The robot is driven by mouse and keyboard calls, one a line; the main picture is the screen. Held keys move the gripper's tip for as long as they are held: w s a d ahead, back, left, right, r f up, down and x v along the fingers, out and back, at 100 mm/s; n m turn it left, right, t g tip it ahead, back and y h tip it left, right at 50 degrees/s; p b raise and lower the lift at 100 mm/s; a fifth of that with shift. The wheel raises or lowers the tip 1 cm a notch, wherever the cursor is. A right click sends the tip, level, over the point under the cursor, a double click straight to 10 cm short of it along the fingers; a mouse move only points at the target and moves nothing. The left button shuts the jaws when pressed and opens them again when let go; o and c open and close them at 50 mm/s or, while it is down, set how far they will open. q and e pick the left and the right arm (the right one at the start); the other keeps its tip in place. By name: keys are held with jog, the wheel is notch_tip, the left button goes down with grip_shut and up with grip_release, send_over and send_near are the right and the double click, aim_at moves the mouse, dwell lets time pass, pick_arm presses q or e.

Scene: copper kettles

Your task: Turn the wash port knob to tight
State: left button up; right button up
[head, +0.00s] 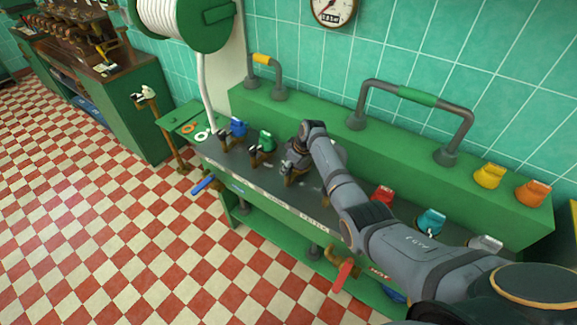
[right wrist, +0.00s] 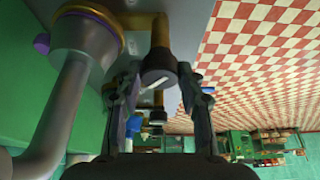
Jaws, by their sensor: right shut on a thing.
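My right arm comes in from the right in the head view and reaches down to the sloped dark panel (head: 246,152). Its gripper (head: 297,160) is at a fitting between the green knob and the red knob, and it hides most of that fitting. In the right wrist view, my right gripper (right wrist: 158,78) has its fingers on both sides of a dark grey round knob (right wrist: 156,62) with a short white mark. It is shut on this knob. The knob sits at a brass pipe (right wrist: 160,32). I cannot read its label or setting. My left gripper is not in view.
A blue knob (head: 238,128) and a green knob (head: 266,141) stand left of the gripper. A red knob (head: 382,195) and a teal knob (head: 431,221) stand to its right. A grey pipe handle (head: 465,128) rises behind. The checkered floor (head: 110,230) is clear at left.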

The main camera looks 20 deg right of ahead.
jog(key=shift+a+r+m+h+p, duration=0.1)
jog(key=shift+r+m+h+p, duration=0.2)
jog(key=shift+m+p, duration=0.75)
jog(key=shift+a+f+m+t+h+p, duration=0.1)
jog(key=shift+m+t+h+p, duration=0.35)
jog(key=shift+m+p, duration=0.7)
jog(key=shift+f+m+h+p, duration=0.1)
jog(key=shift+m+h+p, duration=0.4)
jog(key=shift+m, duration=0.7)
jog(key=shift+a+m+h, duration=0.1)
jog(key=shift+m+h, duration=0.45)
jog(key=shift+m, duration=0.95)
jog(key=o, duration=1.2)
jog(key=shift+c, duration=0.2)
